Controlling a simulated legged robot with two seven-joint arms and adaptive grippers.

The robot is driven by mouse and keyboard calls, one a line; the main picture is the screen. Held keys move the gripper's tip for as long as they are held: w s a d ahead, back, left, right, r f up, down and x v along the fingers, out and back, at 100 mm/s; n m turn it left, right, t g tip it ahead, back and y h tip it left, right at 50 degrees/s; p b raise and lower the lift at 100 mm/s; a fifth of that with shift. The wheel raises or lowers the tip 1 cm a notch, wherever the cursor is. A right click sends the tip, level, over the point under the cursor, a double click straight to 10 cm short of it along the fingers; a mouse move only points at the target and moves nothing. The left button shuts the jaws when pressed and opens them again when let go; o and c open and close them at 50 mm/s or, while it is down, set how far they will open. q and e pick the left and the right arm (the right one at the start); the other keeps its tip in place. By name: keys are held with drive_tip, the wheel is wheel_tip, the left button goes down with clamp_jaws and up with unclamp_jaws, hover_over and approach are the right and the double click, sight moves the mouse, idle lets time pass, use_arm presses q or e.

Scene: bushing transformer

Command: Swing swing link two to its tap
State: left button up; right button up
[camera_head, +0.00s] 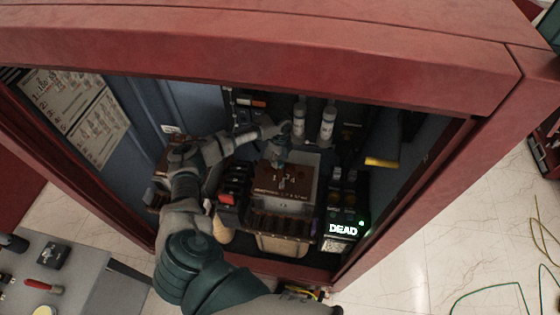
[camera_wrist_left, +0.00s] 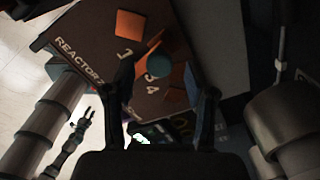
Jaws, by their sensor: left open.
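A brown terminal board (camera_head: 283,183) with white numbers lies inside the red cabinet. In the left wrist view the board (camera_wrist_left: 88,35) shows "REACTOR", orange-copper plates (camera_wrist_left: 130,24), and a round teal knob (camera_wrist_left: 155,65) among the plates. I cannot tell which piece is swing link two or its tap. My left gripper (camera_head: 281,158) is over the board in the head view. In its wrist view my left gripper (camera_wrist_left: 166,98) has its fingers apart, with the knob beyond and between them; contact is not visible. A dark forked shape (camera_wrist_left: 84,120) at lower left may be my right gripper; its state is unclear.
Pale bushings (camera_head: 328,122) stand behind the board. A box with a lit "DEAD" display (camera_head: 343,229) is at its right, and red parts (camera_head: 232,186) at its left. The red cabinet frame (camera_head: 260,45) surrounds the opening. A grey table (camera_head: 75,265) stands outside, lower left.

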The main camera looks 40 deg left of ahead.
use_arm(q)
drive_tip(key=shift+f, duration=0.95)
clamp_jaws()
drive_tip(key=shift+d+r, duration=0.1)
drive_tip(key=shift+d, duration=0.05)
drive_tip(key=shift+w+d+m+p, duration=0.6)
drive_tip(key=shift+m+p, duration=0.25)
drive_tip(key=shift+m, duration=0.35)
drive_tip(key=shift+w+d+m+p, duration=0.3)
drive_tip(key=shift+d+m, duration=0.3)
drive_tip(key=shift+m, duration=0.3)
drive_tip(key=shift+w+d+m+p, duration=0.2)
drive_tip(key=shift+d+m+p, duration=0.15)
drive_tip(key=shift+d+m, duration=0.4)
drive_tip(key=shift+a, duration=0.15)
unclamp_jaws()
